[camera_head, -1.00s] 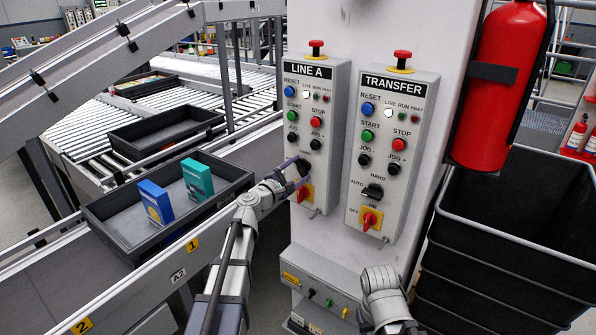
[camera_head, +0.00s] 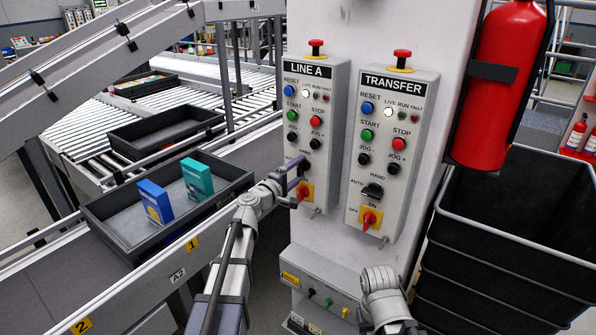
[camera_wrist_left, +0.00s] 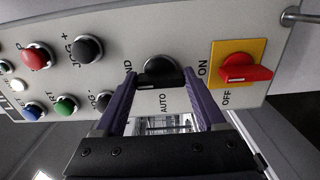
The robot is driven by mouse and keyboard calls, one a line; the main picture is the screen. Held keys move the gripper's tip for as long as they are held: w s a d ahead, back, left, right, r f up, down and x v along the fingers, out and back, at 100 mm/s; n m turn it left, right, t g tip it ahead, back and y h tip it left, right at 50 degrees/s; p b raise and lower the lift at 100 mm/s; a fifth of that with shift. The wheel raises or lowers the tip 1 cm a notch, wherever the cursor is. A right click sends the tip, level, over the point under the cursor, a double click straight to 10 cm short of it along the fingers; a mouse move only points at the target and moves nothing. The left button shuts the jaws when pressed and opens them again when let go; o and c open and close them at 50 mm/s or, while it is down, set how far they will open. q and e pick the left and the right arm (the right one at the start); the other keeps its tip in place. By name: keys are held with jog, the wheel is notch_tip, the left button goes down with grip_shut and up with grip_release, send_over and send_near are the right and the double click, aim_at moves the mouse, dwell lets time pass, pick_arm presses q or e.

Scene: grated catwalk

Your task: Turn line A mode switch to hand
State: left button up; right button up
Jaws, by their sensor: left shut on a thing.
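The LINE A panel (camera_head: 305,135) is a grey box on the white column. Its black mode switch (camera_wrist_left: 160,72) shows in the left wrist view between the "HAND" and "AUTO" labels. My left gripper (camera_wrist_left: 160,85) has its two purple fingers on either side of the switch and is shut on it. In the head view the left gripper (camera_head: 293,178) covers most of the switch, so the knob's pointing direction is hard to tell. The red rotary switch on a yellow plate (camera_wrist_left: 243,70) sits beside it. My right gripper is not in view.
The TRANSFER panel (camera_head: 392,150) stands close to the right, with its own mode switch (camera_head: 372,191). A tray (camera_head: 110,222) with two boxes lies on the conveyor at left.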

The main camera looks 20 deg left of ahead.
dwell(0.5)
pick_arm(q)
jog(key=o, duration=1.3)
jog(key=v, duration=0.7)
jog(key=shift+s+a, duration=0.1)
jog(key=shift+s, duration=0.3)
